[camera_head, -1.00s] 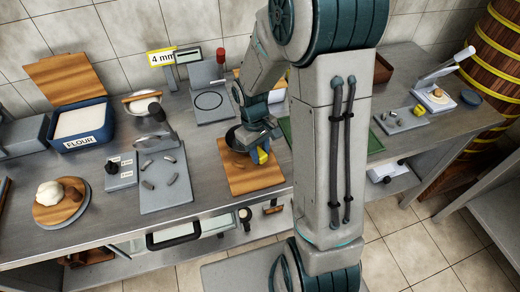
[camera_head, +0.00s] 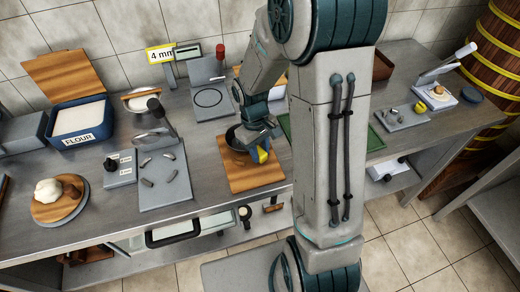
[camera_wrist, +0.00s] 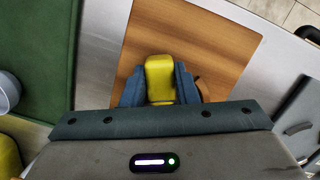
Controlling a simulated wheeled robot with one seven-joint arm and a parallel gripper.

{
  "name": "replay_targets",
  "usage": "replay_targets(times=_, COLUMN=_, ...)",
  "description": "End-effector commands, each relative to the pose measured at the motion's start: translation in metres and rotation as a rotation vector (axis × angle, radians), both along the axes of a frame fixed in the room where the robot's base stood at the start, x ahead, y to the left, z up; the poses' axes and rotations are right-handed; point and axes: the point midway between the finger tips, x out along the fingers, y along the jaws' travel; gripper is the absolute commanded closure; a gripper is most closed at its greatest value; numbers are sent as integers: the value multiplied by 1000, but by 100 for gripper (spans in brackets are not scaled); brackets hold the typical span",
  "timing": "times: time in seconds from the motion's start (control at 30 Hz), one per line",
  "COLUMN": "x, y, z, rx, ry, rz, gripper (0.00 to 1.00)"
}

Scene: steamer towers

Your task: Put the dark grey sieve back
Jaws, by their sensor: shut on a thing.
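The dark grey sieve (camera_head: 234,141) shows as a dark round rim partly behind my gripper, at the far left part of a wooden board. My gripper (camera_head: 262,149) is low over the board, shut on a yellow grip piece (camera_head: 263,157) that appears to be the sieve's handle. In the wrist view the yellow piece (camera_wrist: 160,78) sits between the two blue-grey fingers of my gripper (camera_wrist: 160,92). Most of the sieve is hidden in that view. I cannot tell whether the sieve touches the board.
The wooden board (camera_head: 255,180) lies on the steel counter. A grey plate with a black ring (camera_head: 208,98) is behind it. A grey tray with small pieces (camera_head: 165,190) is to the left, beside a flour bin (camera_head: 82,120). A green mat (camera_wrist: 40,60) is on the other side.

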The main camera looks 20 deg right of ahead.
Motion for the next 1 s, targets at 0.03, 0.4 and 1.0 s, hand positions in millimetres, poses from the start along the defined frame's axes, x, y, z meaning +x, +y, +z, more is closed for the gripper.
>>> replay_targets(times=0.03, x=0, y=0, z=-1, rx=0, ry=0, rz=0, gripper=100)
replay_targets(times=0.4, x=0, y=0, z=-4, rx=0, ry=0, rz=0, gripper=48)
replay_targets(times=1.0, x=5, y=2, z=21, rx=0, ry=-6, rz=-1, gripper=48)
